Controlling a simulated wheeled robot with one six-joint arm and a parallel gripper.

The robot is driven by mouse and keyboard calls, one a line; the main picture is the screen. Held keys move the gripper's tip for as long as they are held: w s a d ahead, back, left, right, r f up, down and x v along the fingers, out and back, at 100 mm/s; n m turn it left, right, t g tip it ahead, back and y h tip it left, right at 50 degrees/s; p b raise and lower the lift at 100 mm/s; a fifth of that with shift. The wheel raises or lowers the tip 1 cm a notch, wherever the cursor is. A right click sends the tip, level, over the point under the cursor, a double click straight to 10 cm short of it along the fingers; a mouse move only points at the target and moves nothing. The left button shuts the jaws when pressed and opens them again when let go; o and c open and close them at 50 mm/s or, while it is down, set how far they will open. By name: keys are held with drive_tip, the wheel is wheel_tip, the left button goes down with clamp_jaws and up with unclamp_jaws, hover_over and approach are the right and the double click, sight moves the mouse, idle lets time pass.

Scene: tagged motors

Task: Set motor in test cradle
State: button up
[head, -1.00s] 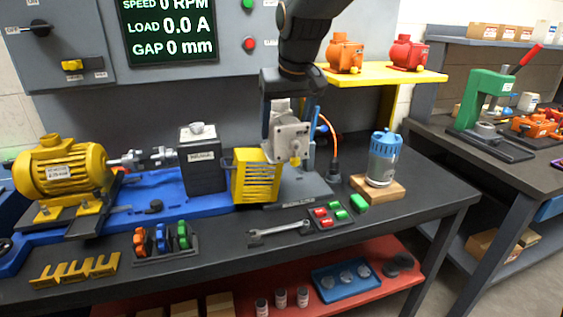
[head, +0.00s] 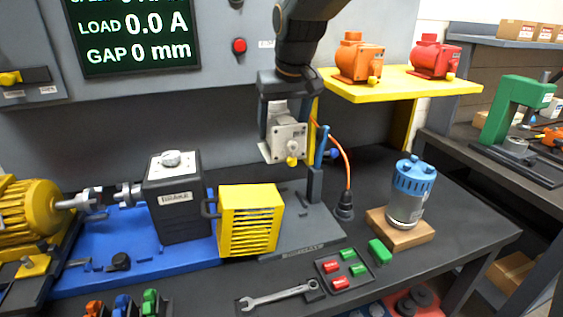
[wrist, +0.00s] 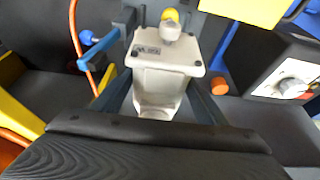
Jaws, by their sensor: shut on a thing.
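My gripper (head: 286,110) is shut on a pale grey motor (head: 287,138) with a yellow knob at its lower front. In the wrist view the motor (wrist: 165,75) sits between my two dark fingers, its labelled square face and yellow-tipped shaft showing. The motor hangs above the grey base plate (head: 318,232), which appears to be the test cradle, with a blue clamp post (head: 316,165) close to the motor's right. A yellow slotted guard (head: 250,220) stands at the plate's left. The exact gap between motor and plate is hard to tell.
A black brake box (head: 175,195) stands left of the guard. A blue-topped motor (head: 408,195) stands on a wooden block at right. A yellow shelf (head: 420,83) holds orange and red motors. A wrench (head: 280,294) and button panel (head: 345,268) lie in front.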

sight(289, 156)
wheel_tip(289, 156, down, 17)
drive_tip(key=p, duration=0.3)
drive_tip(key=shift+r, duration=0.15)
idle(0.3)
drive_tip(key=o, duration=2.1)
drive_tip(key=shift+s+f, duration=0.1)
drive_tip(key=shift+f, duration=0.1)
drive_tip(key=b+v, duration=0.2)
drive_tip(key=v, duration=1)
drive_tip(key=shift+d+r, duration=0.1)
drive_tip(key=s+d+f+m+g, duration=0.1)
drive_tip(key=s+d+f, duration=0.3)
drive_tip(key=s+d, duration=0.1)
drive_tip(key=s+d+f+m+g, duration=0.1)
drive_tip(key=s+d+f, duration=0.3)
drive_tip(key=s, duration=0.3)
drive_tip(key=s+d+f+m+g+h, duration=0.1)
drive_tip(key=s+d+f, duration=0.3)
drive_tip(key=s+d, duration=0.2)
drive_tip(key=shift+s+d+f, duration=0.2)
drive_tip(key=shift+s+d, duration=0.05)
drive_tip(key=shift+d, duration=0.15)
